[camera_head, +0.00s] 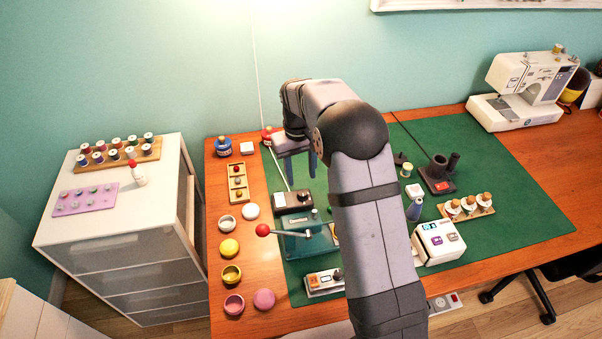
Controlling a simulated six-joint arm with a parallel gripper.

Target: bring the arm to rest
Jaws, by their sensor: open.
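My arm (370,200) reaches from the bottom of the view up and over the green cutting mat (480,165). It bends at a dark rounded elbow. My gripper (301,172) points down over the left part of the mat, near the table's back edge. Its two fingers are apart and nothing shows between them. It is just behind a small dark box (293,200). I cannot tell its exact height above the mat. The arm hides part of the middle of the mat.
A press with a red-knobbed lever (262,230) stands in front of my gripper. Round tins and lids (229,248) line the table's left side. A white control box (438,242) and a sewing machine (528,90) are right of the arm. A white drawer cabinet (120,220) stands left.

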